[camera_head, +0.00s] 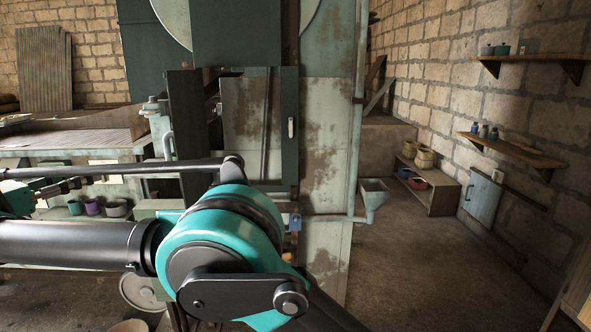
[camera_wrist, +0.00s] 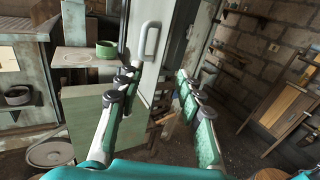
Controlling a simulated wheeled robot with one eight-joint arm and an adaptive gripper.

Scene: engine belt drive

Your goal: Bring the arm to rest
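My gripper (camera_wrist: 156,78) is open in the wrist view, its two green-and-grey fingers spread apart. I see nothing held between them. A pale handle (camera_wrist: 149,40) on a light panel shows beyond the fingertips; whether anything touches it I cannot tell, but a gap appears. In the head view, my teal and black arm joint (camera_head: 222,245) fills the lower middle, with the arm link reaching to the left edge. Teal and dark parts at the left edge appear to be my gripper end, partly cut off.
A tall rusty machine cabinet (camera_head: 325,140) stands close behind my arm. A workbench (camera_head: 70,150) with several pots is at left. A funnel (camera_head: 373,195) sticks out at the cabinet's right side. Wall shelves (camera_head: 515,148) line the right wall. The floor (camera_head: 420,265) at right is clear.

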